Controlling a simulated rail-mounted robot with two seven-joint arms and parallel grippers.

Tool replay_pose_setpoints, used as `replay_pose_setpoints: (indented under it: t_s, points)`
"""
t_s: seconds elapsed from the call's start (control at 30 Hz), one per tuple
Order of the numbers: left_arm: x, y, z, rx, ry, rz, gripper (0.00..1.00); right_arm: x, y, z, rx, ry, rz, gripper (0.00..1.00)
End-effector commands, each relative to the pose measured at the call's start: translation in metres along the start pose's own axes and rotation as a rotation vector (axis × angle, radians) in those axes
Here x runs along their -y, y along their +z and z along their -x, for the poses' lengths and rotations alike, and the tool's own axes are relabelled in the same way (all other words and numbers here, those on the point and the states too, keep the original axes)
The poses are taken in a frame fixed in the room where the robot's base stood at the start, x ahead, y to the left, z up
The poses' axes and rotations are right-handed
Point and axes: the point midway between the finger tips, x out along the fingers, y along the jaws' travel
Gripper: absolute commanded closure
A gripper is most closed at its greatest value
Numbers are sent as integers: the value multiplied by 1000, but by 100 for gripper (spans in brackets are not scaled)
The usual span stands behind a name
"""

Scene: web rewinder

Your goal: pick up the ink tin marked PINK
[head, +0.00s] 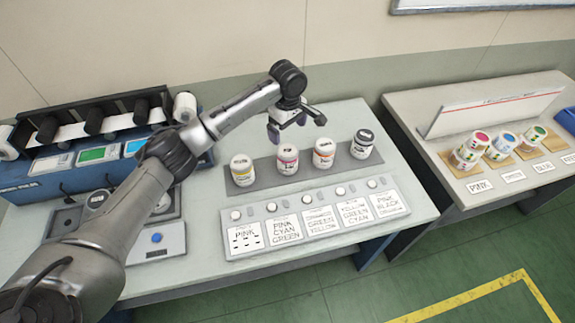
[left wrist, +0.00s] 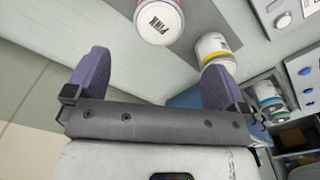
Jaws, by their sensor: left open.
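In the head view, the white tin with a pink band (head: 287,160) stands upright on a grey strip, second from the left in a row. My left gripper (head: 296,127) is open and empty, above and behind this tin. In the left wrist view the tin lies ahead of the gap between the purple fingers (left wrist: 156,68), not between them. My right gripper is not in view.
A yellow-banded tin (head: 242,170) stands left of it; an orange-banded tin (head: 324,153) and a dark-lidded tin (head: 362,144) stand right. A panel of labelled cards (head: 312,216) lies in front. A second table (head: 400,100) at right holds several tins.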

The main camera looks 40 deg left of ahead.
Motion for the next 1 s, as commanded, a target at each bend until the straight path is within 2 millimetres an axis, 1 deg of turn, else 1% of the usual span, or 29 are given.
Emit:
replay_pose_setpoints:
  t_s: [0.03, 0.3, 0.4, 0.53, 0.83, 1.0]
  points:
    - [0, -2, -7, 1, -1, 11, 0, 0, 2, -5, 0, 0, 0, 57]
    - [0, -3, -52, 2, -2, 18, 0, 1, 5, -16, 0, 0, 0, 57]
    - [-1, -3, -65, 2, 0, 17, 0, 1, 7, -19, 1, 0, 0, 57]
    - [-1, -2, -76, 2, -1, 16, 0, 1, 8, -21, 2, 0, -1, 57]
    - [-1, -3, -88, 1, 0, 16, 0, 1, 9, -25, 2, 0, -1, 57]
    - [-1, -3, -108, 1, 0, 15, 0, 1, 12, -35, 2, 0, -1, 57]
